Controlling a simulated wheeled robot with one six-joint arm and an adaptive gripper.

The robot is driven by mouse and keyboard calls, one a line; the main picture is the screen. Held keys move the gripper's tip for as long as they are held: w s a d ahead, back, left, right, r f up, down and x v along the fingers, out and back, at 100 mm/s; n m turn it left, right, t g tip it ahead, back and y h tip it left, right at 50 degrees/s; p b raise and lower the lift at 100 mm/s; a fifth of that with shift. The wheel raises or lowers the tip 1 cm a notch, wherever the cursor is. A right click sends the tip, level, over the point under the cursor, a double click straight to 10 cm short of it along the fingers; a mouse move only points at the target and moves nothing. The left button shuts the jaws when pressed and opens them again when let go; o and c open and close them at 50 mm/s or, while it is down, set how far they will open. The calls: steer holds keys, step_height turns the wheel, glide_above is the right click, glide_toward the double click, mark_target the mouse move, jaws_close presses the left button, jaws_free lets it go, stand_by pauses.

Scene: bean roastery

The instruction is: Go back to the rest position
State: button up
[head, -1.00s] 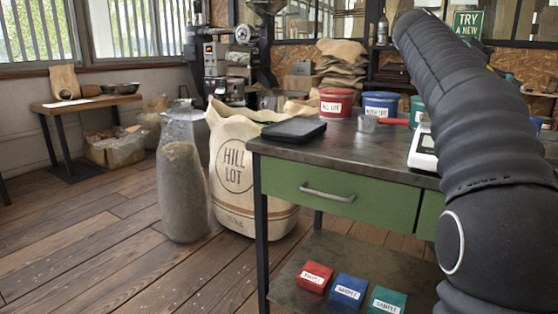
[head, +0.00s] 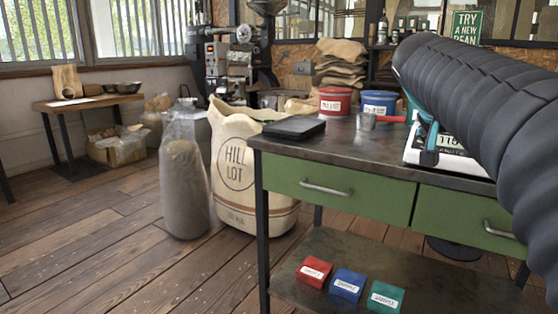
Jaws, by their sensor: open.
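My arm comes in from the right in the head view and hides much of the bench's right side. Part of my gripper (head: 429,150) shows below the arm's end, in front of the white scale (head: 455,158). The rest of the gripper is hidden behind the arm. The gripper is open, and I see nothing held in it. I cannot tell how far it is from the scale.
The bench (head: 350,148) carries a black tray (head: 294,128), a red tub (head: 335,101), a blue tub (head: 379,103) and a scoop (head: 366,121). Sample boxes (head: 348,285) lie on its lower shelf. A HILL LOT sack (head: 237,175) and a clear bag (head: 183,185) stand left.

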steer(key=s+a+f+n+y, duration=0.4)
steer(key=s+a+f, duration=0.5)
steer(key=s+f, duration=0.2)
steer(key=s+a+f+n+y, duration=0.4)
steer(key=s+a+f, duration=0.5)
steer(key=f, duration=0.7)
steer(key=shift+s+f, duration=0.3)
steer(key=shift+s, duration=0.55)
stand_by(1.1)
